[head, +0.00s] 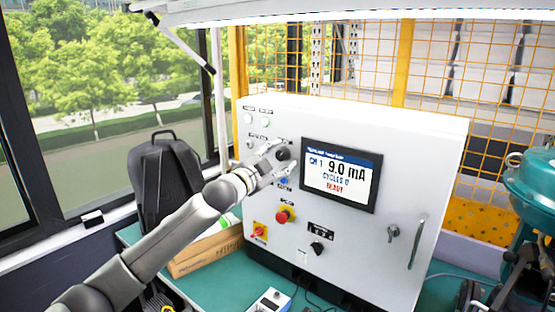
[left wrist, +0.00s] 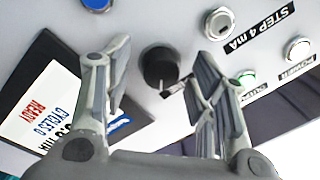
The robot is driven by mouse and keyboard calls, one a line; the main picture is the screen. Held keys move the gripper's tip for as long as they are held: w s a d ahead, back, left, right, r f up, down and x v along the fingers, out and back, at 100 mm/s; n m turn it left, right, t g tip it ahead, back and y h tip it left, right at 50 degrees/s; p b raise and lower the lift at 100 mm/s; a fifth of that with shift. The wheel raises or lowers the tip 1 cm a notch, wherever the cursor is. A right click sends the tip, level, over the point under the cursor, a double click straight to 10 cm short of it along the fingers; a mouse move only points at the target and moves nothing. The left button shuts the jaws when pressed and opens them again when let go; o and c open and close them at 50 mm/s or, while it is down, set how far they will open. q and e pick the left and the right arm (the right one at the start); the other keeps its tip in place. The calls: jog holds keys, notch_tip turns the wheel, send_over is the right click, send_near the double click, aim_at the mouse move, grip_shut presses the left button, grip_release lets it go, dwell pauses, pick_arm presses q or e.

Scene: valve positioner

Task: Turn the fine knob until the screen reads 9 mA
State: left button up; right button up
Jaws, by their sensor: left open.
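The screen (head: 340,175) on the white cabinet reads 9.0 mA, with CH 1, CYCLES 0 and READY around it. It shows partly, turned over, at the left of the left wrist view (left wrist: 50,115). A round black knob (left wrist: 159,68) with a pale pointer line sits on the panel; its label is mostly hidden by a finger. The same knob (head: 283,154) shows left of the screen in the head view. My left gripper (head: 280,160) is at the panel, open, its fingers on either side of the knob with gaps between. My right gripper is not in view.
A cardboard box (head: 205,252) lies left of the cabinet. A teal device (head: 533,180) stands at right.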

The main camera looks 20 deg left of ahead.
pick_arm(q)
jog(key=v, duration=1.2)
jog(key=shift+f, duration=0.15)
